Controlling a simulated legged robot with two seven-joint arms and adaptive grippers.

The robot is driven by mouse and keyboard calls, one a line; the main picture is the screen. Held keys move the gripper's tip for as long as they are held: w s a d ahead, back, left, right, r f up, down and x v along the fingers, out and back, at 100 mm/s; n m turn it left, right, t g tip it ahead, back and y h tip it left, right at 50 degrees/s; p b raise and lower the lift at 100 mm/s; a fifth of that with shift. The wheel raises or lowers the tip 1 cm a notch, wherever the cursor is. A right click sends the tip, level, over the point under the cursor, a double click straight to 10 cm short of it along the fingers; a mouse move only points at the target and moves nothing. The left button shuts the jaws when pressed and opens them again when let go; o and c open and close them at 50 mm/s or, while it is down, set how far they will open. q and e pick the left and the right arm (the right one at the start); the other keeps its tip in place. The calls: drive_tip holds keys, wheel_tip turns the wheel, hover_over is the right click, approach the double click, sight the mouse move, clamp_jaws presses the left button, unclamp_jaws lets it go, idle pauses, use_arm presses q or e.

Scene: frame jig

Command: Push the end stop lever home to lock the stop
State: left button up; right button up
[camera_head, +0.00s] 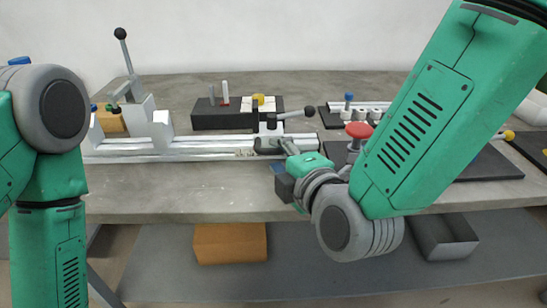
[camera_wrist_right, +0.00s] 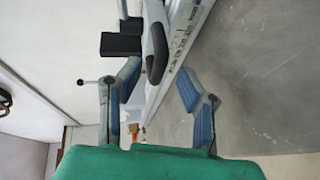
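The end stop (camera_head: 268,142) is a grey block on the silver rail (camera_head: 190,148). My right gripper (camera_head: 282,157) is just in front of the stop, below the lever. In the wrist view my right gripper (camera_wrist_right: 156,72) has its two blue-padded fingers spread apart, with nothing gripped. A black handle-like part (camera_wrist_right: 156,55), which may be part of the stop, shows between and beyond the fingers. I cannot tell if anything touches. My left gripper is outside the head view; only my left arm shows.
A tall ball-ended lever (camera_head: 127,62) stands at the rail's left end. A black block with pins (camera_head: 222,119) is behind the rail. A red knob (camera_head: 359,130) and a black plate (camera_head: 485,165) lie to the right. The bench's front left (camera_head: 185,195) is clear.

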sight(269, 153)
drive_tip(key=shift+w+a+f, duration=0.25)
drive_tip(key=shift+w+a, duration=0.8)
drive_tip(key=shift+w, duration=0.05)
drive_tip(key=shift+d, duration=0.6)
clamp_jaws()
drive_tip(key=shift+d+p, duration=0.1)
drive_tip(key=shift+p, duration=0.25)
drive_tip(key=shift+f, duration=0.1)
drive_tip(key=shift+d, duration=0.1)
unclamp_jaws()
drive_tip(key=shift+d, duration=0.3)
